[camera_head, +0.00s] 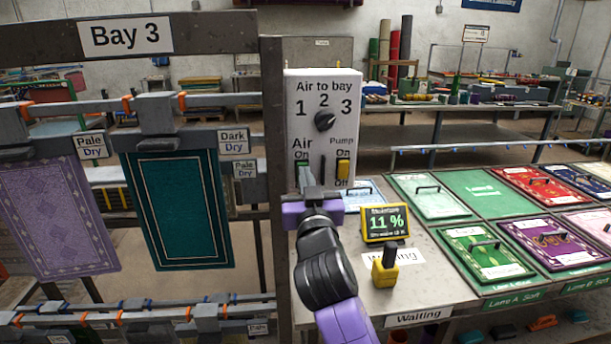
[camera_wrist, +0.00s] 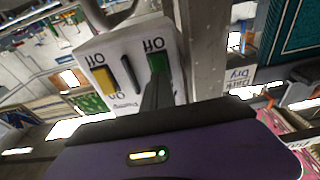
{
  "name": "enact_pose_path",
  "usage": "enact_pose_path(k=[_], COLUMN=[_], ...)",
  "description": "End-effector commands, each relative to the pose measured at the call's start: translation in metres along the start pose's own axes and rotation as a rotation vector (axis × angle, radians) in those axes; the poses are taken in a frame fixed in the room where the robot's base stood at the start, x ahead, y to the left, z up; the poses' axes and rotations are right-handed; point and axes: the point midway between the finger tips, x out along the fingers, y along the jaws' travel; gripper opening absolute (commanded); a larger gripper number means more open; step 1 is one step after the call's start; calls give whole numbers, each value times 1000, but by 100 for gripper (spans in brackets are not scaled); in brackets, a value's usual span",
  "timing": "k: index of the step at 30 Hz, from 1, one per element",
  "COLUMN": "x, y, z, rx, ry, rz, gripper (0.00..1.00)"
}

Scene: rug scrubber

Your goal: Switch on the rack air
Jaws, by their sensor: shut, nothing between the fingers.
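The white control box (camera_head: 330,88) labelled "Air to bay" is on the post, with a dark dial (camera_head: 324,121) under the numbers 1, 2 and 3. The dial's pointer is too small to read surely. Below it are the green Air switch (camera_head: 303,164) at left and the yellow Pump switch (camera_head: 343,169) at right. My gripper (camera_head: 307,180) is shut and empty, its tip at the Air switch, hiding its lower part. In the wrist view the fingertips (camera_wrist: 155,84) overlap the green switch (camera_wrist: 157,63); I cannot tell contact or the switch's position. The yellow switch (camera_wrist: 104,79) is beside it.
A grey post (camera_head: 272,130) stands left of the box. A teal rug (camera_head: 178,210) and a purple rug (camera_head: 60,215) hang on the Bay 3 rack. A display (camera_head: 385,223) reading 11 % and a yellow-based handle (camera_head: 385,272) stand on the bench at right.

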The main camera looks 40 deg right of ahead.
Motion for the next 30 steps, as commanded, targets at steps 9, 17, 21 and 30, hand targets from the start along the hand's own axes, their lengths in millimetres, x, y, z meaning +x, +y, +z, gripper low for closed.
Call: enact_pose_path(k=[9,17,21,30], x=[1,8,12,15], y=[0,1,0,2], z=[-2,-10,-12,-11], rx=[0,0,1,1], ry=[-7,-86,-125,-127], rz=[0,3,1,2], gripper=[0,0,0,0])
